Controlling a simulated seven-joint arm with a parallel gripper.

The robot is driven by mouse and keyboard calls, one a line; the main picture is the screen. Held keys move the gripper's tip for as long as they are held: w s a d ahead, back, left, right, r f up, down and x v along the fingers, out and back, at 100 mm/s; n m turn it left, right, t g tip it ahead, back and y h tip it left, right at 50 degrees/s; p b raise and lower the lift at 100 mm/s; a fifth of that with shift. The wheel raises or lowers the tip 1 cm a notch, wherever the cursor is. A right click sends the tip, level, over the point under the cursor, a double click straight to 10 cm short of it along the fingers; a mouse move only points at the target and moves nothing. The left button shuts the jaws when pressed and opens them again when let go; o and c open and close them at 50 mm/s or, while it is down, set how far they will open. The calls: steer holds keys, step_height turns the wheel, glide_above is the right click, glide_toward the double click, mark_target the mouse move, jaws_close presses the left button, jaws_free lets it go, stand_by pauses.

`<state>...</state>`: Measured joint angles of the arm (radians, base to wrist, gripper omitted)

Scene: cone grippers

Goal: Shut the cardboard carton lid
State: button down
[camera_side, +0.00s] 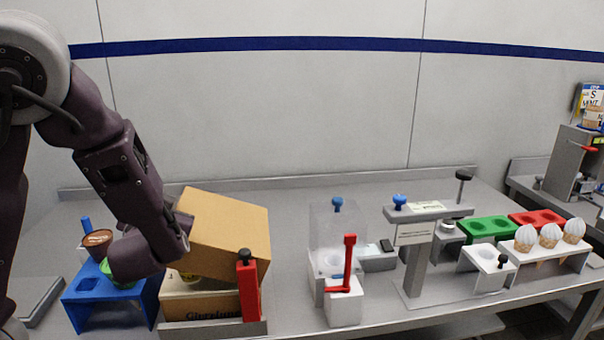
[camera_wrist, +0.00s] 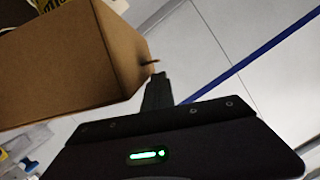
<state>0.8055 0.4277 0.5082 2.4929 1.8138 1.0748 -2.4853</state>
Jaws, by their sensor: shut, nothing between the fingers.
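The cardboard carton (camera_side: 200,305) stands on the bench at the lower left of the side view, in a low grey holder. Its brown lid (camera_side: 230,232) is raised and tilted above the base, with a gap at the front where a bit of the inside shows. My gripper (camera_side: 182,222) is at the left edge of the lid, partly hidden there. In the wrist view, the brown cardboard (camera_wrist: 75,60) fills the upper left. My gripper's fingers (camera_wrist: 158,84) are shut and empty beside its right edge; I cannot tell whether they touch it.
A red clamp-like post (camera_side: 248,290) with a black knob stands at the carton's front right corner. A blue stand (camera_side: 95,305) with cups is close on the left. A white and clear dispenser with a red lever (camera_side: 348,260) stands right of the carton. Ice-cream cones (camera_side: 550,236) are far right.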

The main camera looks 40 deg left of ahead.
steer(key=shift+s+a+f+n, duration=0.35)
steer(key=shift+f+n, duration=0.05)
steer(key=shift+f, duration=0.2)
stand_by(0.3)
steer(key=shift+t, duration=0.3)
steer(key=r, duration=0.1)
steer(key=d+r, duration=0.1)
steer(key=r, duration=0.1)
steer(key=d+r, duration=0.1)
steer(key=shift+d+r, duration=0.1)
steer(key=shift+r, duration=0.05)
steer(key=v, duration=0.8)
steer(key=s+a+f+m+g+h, duration=0.1)
steer(key=s+f+g+h, duration=0.25)
steer(key=s, duration=0.35)
steer(key=s+a+f+g+h, duration=0.1)
steer(key=s+f+g+h, duration=0.15)
steer(key=s+g, duration=0.3)
steer(key=d+r+m+t+h, duration=0.4)
steer(key=d+h, duration=0.2)
steer(key=d, duration=0.4)
steer(key=shift+d+m, duration=0.25)
steer(key=shift+m, duration=0.15)
